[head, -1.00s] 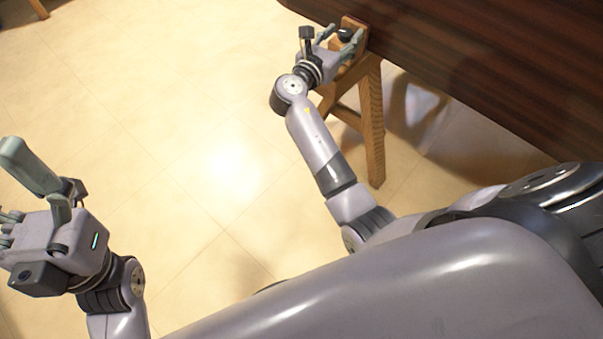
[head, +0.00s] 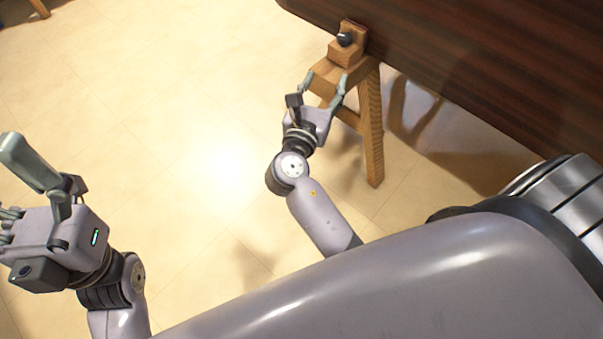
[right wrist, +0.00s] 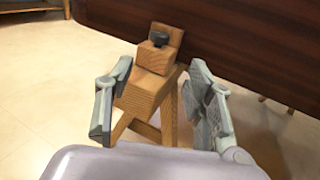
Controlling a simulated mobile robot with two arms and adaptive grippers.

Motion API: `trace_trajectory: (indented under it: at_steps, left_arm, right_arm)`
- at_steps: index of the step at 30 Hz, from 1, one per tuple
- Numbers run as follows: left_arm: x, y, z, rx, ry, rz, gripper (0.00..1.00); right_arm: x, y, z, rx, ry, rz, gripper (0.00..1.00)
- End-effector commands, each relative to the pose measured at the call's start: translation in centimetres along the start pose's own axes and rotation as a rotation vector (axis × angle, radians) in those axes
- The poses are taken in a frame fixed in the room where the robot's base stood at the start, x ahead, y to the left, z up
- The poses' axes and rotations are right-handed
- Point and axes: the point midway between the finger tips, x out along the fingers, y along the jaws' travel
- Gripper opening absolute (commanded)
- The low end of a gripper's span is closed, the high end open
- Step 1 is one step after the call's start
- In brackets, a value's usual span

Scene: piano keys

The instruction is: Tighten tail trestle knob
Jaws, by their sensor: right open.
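The black tail trestle knob (head: 344,39) sits on a wooden block at the top of the wooden trestle (head: 371,130), beside the dark wooden piano body. In the right wrist view the knob (right wrist: 158,38) stands on the block, beyond and between my fingers. My right gripper (head: 325,84) is open and empty, apart from the knob and on the near side of the trestle top. Its two fingers also show in the right wrist view (right wrist: 157,85). My left gripper (head: 38,170) is at the far left of the head view, away from the trestle, with its fingers spread and nothing between them.
The dark brown striped piano body (head: 470,70) fills the upper right and borders the trestle. The tiled floor (head: 170,120) is clear between my two arms. Part of a wooden leg (head: 39,8) shows at the top left.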

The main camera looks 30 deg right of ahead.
Motion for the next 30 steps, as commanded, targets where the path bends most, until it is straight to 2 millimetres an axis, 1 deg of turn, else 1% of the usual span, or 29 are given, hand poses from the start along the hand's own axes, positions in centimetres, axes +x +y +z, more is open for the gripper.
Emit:
trace_trajectory:
  at_steps: [1, 3, 6, 15, 22, 30]
  left_arm:
    - [0.3, 0.0, 0.0, 0.000, 0.000, 0.000, 0.78]
    - [0.4, 0.0, -0.1, 0.000, 0.000, 0.000, 0.78]
    - [1.5, 0.0, -0.3, 0.000, 0.000, 0.000, 0.78]
    - [3.6, 0.0, -0.6, 0.000, 0.000, 0.000, 0.78]
    - [5.2, 0.0, -0.9, 0.000, 0.000, 0.000, 0.78]
    - [7.2, 0.0, -1.3, 0.000, 0.000, 0.000, 0.78]
  right_arm:
    - [-1.1, 0.0, 0.0, -0.001, 0.004, 0.000, 0.49]
    - [-2.5, 0.0, 0.0, -0.001, 0.004, 0.001, 0.49]
    - [-2.1, 1.0, -1.7, 0.037, 0.056, 0.042, 0.49]
    - [-2.8, 3.0, -7.3, 0.161, 0.228, 0.126, 0.49]
    - [-3.9, 3.7, -11.8, 0.264, 0.373, 0.154, 0.49]
    - [-5.8, 3.5, -16.8, 0.394, 0.550, 0.144, 0.49]
